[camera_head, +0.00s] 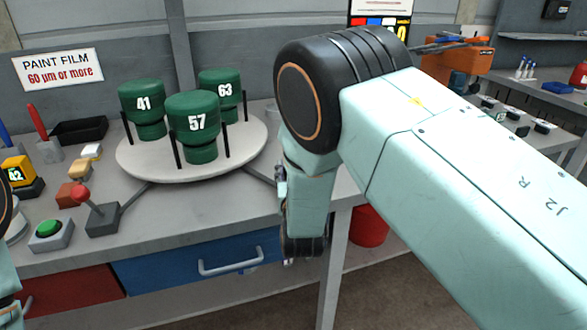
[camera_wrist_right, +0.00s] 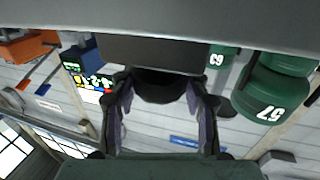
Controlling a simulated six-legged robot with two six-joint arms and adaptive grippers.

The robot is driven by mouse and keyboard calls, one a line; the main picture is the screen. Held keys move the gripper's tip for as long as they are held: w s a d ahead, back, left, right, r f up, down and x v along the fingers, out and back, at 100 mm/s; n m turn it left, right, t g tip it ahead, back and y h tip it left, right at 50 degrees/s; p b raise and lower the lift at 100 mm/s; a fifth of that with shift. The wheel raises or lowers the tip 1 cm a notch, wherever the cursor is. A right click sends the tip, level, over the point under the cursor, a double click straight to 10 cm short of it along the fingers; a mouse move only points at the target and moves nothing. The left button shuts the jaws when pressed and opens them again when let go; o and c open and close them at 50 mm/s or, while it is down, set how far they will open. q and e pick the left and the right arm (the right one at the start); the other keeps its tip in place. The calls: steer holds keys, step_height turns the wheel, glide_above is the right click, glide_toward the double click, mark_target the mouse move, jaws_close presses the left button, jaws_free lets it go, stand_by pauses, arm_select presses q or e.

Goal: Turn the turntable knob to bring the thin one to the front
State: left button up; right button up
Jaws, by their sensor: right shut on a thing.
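Several details of the turntable (camera_head: 190,168) show in the head view: a pale round plate bearing three green cylinders. Cylinder 57 (camera_head: 195,148) is at the front, cylinder 41 (camera_head: 142,125) at back left and cylinder 63 (camera_head: 222,108) at back right. Cylinders 57 (camera_wrist_right: 272,100) and 63 (camera_wrist_right: 220,62) also show in the right wrist view. My right gripper (camera_head: 289,258) hangs low beside the turntable's right front, partly hidden by its own wrist. In the right wrist view, its fingers (camera_wrist_right: 162,108) flank a dark thing; I cannot make out the knob clearly. My left gripper is not in view.
A sign (camera_head: 58,70) on the wall reads "PAINT FILM 60 µm or more". A red-ball lever (camera_head: 101,218) and a green button (camera_head: 49,230) stand left of the turntable. A blue drawer (camera_head: 195,268) is below the bench's front edge. A red bin (camera_head: 369,226) is under the bench.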

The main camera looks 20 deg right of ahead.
steer(key=shift+f, duration=0.1)
steer(key=o, duration=1.2)
steer(key=shift+c, duration=0.2)
step_height(320, 180, up, 10)
steer(key=shift+r, duration=0.1)
